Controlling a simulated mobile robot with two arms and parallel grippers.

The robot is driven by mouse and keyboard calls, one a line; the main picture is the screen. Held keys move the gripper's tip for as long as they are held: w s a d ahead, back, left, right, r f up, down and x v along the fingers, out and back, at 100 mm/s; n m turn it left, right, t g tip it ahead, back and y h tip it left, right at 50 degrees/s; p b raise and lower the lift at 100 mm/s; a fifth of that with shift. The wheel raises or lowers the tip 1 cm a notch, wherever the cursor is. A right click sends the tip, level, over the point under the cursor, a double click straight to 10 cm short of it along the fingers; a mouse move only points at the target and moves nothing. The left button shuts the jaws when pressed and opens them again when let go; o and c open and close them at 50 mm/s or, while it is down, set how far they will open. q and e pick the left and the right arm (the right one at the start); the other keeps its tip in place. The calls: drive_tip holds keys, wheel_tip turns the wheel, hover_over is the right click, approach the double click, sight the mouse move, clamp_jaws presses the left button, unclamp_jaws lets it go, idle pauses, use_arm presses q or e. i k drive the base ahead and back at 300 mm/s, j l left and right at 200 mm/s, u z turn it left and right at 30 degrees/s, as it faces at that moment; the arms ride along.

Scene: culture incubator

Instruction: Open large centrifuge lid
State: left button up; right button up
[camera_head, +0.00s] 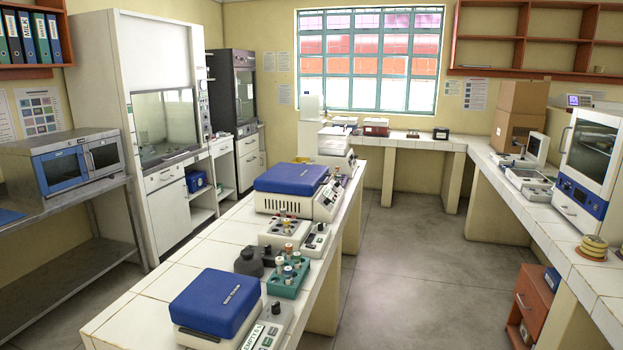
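Two machines with blue lids stand on the white tiled island bench. The larger one (291,190), a centrifuge with a white vented body, is at the middle of the bench. Its blue lid (291,178) is down. A control panel (330,200) is on its right side. The smaller blue-lidded machine (216,303) is at the near end, and its lid is also down. Neither of my grippers shows in the head view.
Between the two machines are a small white instrument (284,234), a dark round object (249,262) and a green rack with vials (288,276). The bench's left strip is bare (190,250). Open floor (400,260) lies to the right, before the side counter (560,245).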

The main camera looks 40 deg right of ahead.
sight(287, 178)
drive_tip(key=i+l, duration=0.2)
drive_tip(key=l, duration=0.15)
drive_tip(key=i+l, duration=0.15)
drive_tip(key=l, duration=0.2)
drive_tip(key=i+l, duration=0.2)
drive_tip(key=l, duration=0.15)
drive_tip(key=i+l+u, duration=0.1)
drive_tip(key=l, duration=0.25)
drive_tip(key=i+l, duration=0.25)
drive_tip(key=l, duration=0.15)
drive_tip(key=i+l, duration=0.15)
drive_tip(key=l, duration=0.2)
